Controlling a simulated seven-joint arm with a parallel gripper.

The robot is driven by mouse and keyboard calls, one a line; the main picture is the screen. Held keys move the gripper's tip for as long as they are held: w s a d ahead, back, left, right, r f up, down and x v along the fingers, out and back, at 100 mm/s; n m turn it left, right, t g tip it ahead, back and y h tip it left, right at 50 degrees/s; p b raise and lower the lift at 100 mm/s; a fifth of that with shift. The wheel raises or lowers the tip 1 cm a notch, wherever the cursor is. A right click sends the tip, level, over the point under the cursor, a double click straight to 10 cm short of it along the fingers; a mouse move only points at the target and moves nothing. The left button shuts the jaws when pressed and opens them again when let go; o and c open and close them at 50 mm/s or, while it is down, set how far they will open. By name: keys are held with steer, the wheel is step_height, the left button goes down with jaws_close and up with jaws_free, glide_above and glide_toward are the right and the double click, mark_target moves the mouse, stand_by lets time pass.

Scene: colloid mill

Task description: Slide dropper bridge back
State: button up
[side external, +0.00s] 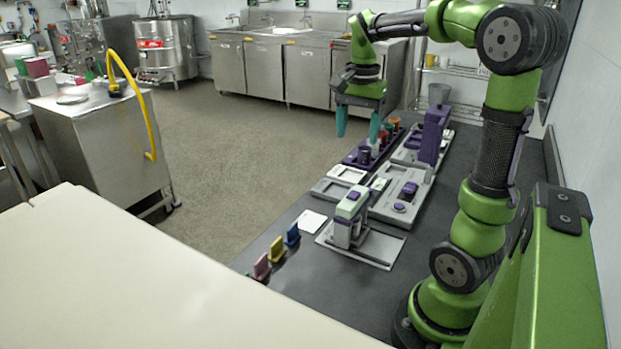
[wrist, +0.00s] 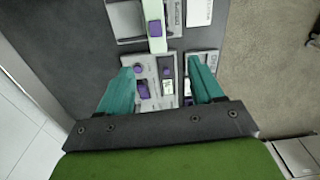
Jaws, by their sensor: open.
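The dropper bridge (side external: 349,217) is a grey upright frame with a pale green top and a purple block. It stands on a flat light-grey base plate (side external: 384,252), near the plate's left end. In the wrist view the bridge (wrist: 155,40) shows at the top centre, beyond my fingertips. My gripper (side external: 358,138) is open with two teal fingers pointing down, high above the bench and apart from the bridge. In the wrist view my gripper (wrist: 160,65) has nothing between its fingers; a grey panel with purple parts lies below.
A grey panel with purple knobs (side external: 401,195) lies behind the bridge. Beyond are a purple rack with cups (side external: 364,156) and a tall purple unit with a funnel (side external: 433,135). A white card (side external: 311,220) and coloured pegs (side external: 277,249) lie left. Dark bench is clear in front.

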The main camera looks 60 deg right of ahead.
mark_target(354, 194)
steer(key=shift+m, duration=0.4)
steer(key=f, duration=1.6)
steer(key=shift+s+a+f, duration=0.2)
steer(key=shift+a, duration=0.1)
